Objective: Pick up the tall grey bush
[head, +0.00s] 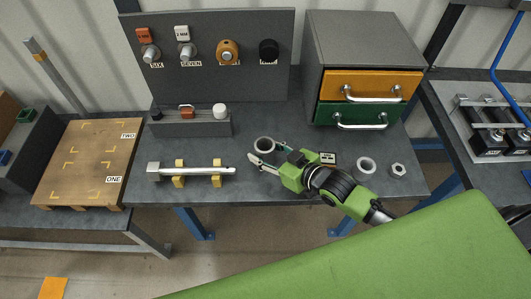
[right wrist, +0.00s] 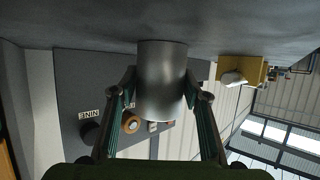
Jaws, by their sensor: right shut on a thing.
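The tall grey bush (head: 264,144) is a smooth metal cylinder with an open top, near the middle of the table in the head view. My right gripper (head: 266,156) is shut on it, coming from the lower right. In the right wrist view the bush (right wrist: 162,80) stands between the two fingers, one on each side. Its end is at or very near the dark tabletop; I cannot tell whether it touches. My left gripper is not in view.
A shorter grey ring (head: 366,168) and a hex nut (head: 398,171) stand right of my gripper. A metal bar (head: 200,170) lies on yellow holders (head: 179,180) to the left. Behind are a drawer cabinet (head: 365,50) and an upright panel (head: 210,82).

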